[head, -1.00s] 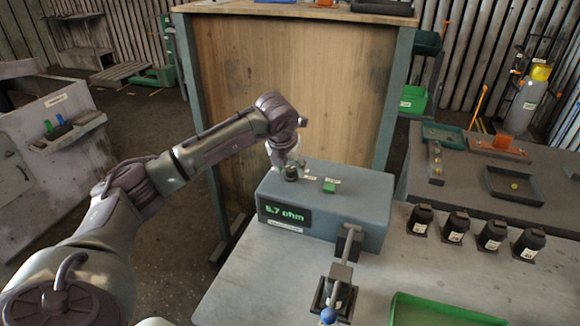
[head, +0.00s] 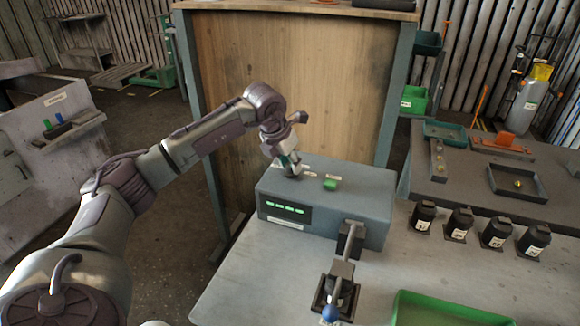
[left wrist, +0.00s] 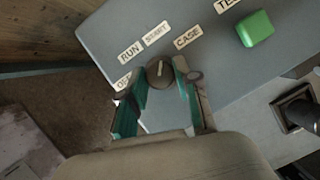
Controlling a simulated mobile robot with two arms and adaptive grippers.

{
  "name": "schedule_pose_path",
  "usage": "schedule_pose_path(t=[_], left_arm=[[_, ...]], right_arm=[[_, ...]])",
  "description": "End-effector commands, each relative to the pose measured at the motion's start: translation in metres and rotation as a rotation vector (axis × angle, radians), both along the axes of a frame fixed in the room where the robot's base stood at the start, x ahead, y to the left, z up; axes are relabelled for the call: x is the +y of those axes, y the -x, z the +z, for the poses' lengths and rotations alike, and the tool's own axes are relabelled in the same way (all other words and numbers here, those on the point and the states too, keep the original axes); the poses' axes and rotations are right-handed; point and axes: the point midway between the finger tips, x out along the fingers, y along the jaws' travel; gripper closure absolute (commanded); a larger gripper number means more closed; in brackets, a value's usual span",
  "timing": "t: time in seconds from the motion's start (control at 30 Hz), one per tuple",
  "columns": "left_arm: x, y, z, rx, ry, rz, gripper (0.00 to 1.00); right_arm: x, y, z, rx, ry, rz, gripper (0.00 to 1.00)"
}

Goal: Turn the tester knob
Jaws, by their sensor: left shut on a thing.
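The tester (head: 350,205) is a grey-blue box on the bench, with a lit green display (head: 284,208) showing dashes. My left gripper (head: 290,168) reaches down to the left part of its top. In the left wrist view, its teal-lined fingers (left wrist: 160,80) are shut on the dark round knob (left wrist: 160,72), one on each side. Labels OFF, RUN, START and CASE surround the knob, OFF partly hidden. The light mark on the knob points roughly towards START. A green button (head: 331,184) sits beside it on the top; it also shows in the left wrist view (left wrist: 255,28). My right gripper is not in view.
A lever clamp with a blue ball end (head: 329,314) stands in front of the tester. Several black capped parts (head: 460,222) stand to the right. A green tray (head: 450,302) lies at the front right. A wooden panel (head: 290,90) rises behind.

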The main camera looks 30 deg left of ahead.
Motion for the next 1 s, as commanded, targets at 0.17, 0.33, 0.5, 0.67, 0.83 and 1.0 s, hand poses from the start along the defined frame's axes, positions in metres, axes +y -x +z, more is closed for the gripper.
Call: schedule_pose_path(t=[0.17,0.33,0.5,0.67,0.83,1.0], left_arm=[[0.0017,-0.0008,0.0,-0.003,0.002,-0.149,1.0],[0.0024,-0.0013,0.0011,-0.004,0.001,-0.275,1.0],[0.003,-0.0016,0.0014,-0.004,0.0,-0.372,1.0],[0.0032,-0.0017,0.0013,-0.003,-0.001,-0.431,1.0],[0.0031,-0.0018,0.0015,-0.004,-0.001,-0.464,1.0],[0.003,-0.0018,0.0016,-0.004,-0.001,-0.471,1.0]], right_arm=[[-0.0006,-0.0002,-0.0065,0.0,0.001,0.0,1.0],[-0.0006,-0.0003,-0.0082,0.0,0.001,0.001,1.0],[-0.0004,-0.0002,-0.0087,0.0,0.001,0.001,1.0],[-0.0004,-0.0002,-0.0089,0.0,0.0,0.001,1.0],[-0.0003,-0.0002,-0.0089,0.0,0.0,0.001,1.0],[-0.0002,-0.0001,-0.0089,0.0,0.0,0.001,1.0]])
